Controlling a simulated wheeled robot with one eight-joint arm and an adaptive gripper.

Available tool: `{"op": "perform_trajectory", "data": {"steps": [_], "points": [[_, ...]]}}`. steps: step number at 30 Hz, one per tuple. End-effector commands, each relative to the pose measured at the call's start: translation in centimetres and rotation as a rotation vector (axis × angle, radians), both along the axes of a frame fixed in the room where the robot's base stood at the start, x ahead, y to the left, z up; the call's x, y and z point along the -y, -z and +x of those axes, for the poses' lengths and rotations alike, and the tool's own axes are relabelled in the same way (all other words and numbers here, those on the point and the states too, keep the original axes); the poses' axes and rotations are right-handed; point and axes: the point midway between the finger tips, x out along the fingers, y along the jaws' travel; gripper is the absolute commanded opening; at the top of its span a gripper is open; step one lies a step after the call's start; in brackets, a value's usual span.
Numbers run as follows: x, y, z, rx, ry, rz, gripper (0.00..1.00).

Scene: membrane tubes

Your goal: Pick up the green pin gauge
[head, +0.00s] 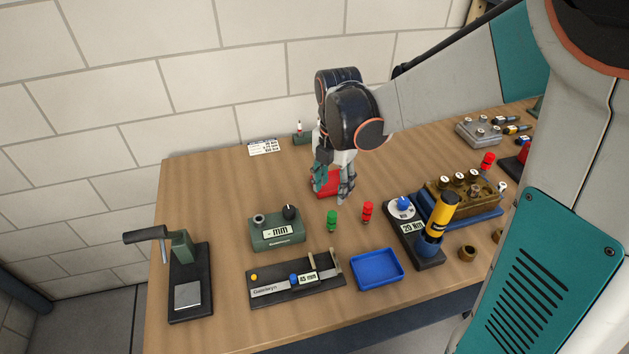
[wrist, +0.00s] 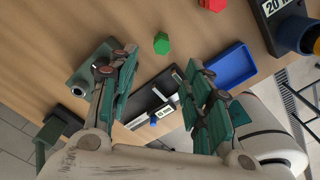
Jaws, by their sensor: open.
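The green pin gauge (head: 332,221) stands upright on the table near the middle, just left of a red pin gauge (head: 367,211). In the wrist view the green gauge (wrist: 161,43) shows from above as a small green shape, slightly beyond the fingertips and between their lines. My gripper (head: 333,190) points down over the table, behind the green gauge as the head camera sees it. Its fingers are spread and empty, and they also show in the wrist view (wrist: 163,66). The gripper does not touch the gauge.
A green "mm" gauge box (head: 277,232) stands left of the green gauge, a caliper board (head: 296,287) in front and an empty blue tray (head: 376,270) at front right. A red block (head: 327,183) is partly hidden behind my fingers. A torque stand (head: 412,228) is to the right.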

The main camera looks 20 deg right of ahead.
Motion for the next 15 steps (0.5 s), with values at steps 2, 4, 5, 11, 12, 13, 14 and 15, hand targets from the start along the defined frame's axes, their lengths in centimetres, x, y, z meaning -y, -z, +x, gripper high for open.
{"op": "perform_trajectory", "data": {"steps": [2,4,5,11,12,13,14,15], "points": [[0.0,1.1,0.0,-0.002,-0.005,0.0,0.45],[0.0,2.4,0.0,-0.001,-0.004,0.0,0.45],[0.0,3.0,0.0,-0.001,-0.004,0.0,0.45],[0.0,6.7,0.0,0.0,-0.003,0.0,0.45],[0.0,7.2,0.0,0.0,-0.003,0.0,0.45],[0.0,7.5,0.0,0.0,-0.003,0.0,0.45],[0.0,7.8,0.0,0.0,-0.002,0.0,0.45],[0.0,8.1,0.0,0.0,-0.002,0.0,0.45]]}}
